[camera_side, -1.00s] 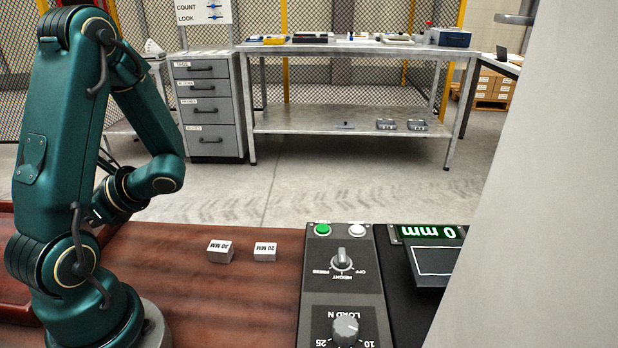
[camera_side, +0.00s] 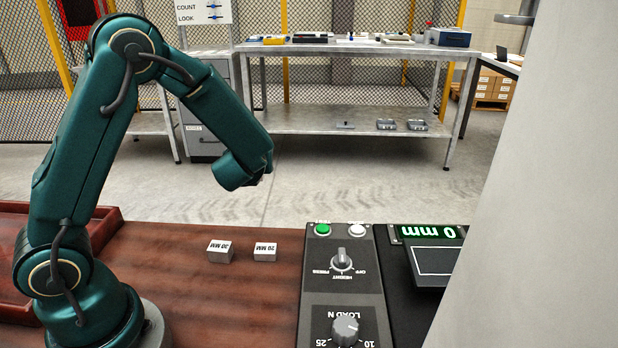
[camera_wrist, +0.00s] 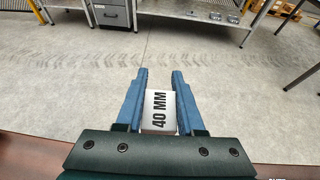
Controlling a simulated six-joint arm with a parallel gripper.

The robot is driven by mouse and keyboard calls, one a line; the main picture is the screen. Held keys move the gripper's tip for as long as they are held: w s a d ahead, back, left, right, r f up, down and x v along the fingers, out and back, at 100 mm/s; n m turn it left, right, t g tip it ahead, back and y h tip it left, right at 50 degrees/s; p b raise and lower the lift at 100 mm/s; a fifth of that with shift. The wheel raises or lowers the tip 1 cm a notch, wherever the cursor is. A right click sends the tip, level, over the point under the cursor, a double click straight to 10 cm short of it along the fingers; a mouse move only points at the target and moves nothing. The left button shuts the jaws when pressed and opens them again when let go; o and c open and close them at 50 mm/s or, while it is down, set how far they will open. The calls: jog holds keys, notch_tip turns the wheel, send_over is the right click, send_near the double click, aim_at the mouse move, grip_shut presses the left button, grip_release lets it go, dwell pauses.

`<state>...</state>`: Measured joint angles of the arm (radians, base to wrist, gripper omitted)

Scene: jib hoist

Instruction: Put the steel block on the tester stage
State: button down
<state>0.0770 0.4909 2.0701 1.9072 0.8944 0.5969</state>
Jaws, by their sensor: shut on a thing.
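My gripper (camera_wrist: 159,85) shows in the wrist view with its blue fingers on either side of a pale block marked 40 MM (camera_wrist: 158,112). It is shut on this block. In the side view the gripper and the held block are hidden behind the end of my arm, which is raised above the far side of the wooden table. The tester stage (camera_side: 432,262) is a dark plate with a white outline at the right, partly hidden by a pale panel. Its display reads 0 mm (camera_side: 432,231).
Blocks marked 30 MM (camera_side: 220,251) and 20 MM (camera_side: 265,252) stand on the wooden table (camera_side: 235,300). The control panel (camera_side: 340,285), with knobs and buttons, lies between them and the stage. A pale panel (camera_side: 545,200) covers the right side. A wooden tray (camera_side: 100,228) is at the left.

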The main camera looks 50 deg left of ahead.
jog(key=w+d+r+m+t+h, duration=0.1)
jog(key=w+d+r+m+h, duration=0.2)
jog(key=d, duration=0.5)
jog(key=w+d+r+m+t+h, duration=0.2)
jog(key=w+d+r+m+h, duration=0.1)
jog(key=d, duration=0.4)
jog(key=w+d+r+m+t+h, duration=0.1)
jog(key=w+d+r+m+h, duration=0.15)
jog(key=d, duration=0.55)
jog(key=m+h, duration=0.1)
jog(key=h, duration=0.1)
send_over(443, 248)
jog(key=f, duration=0.7)
jog(key=shift+a, duration=0.2)
jog(key=shift+d+f, duration=0.1)
jog(key=shift+d, duration=0.15)
jog(key=shift+f, duration=2)
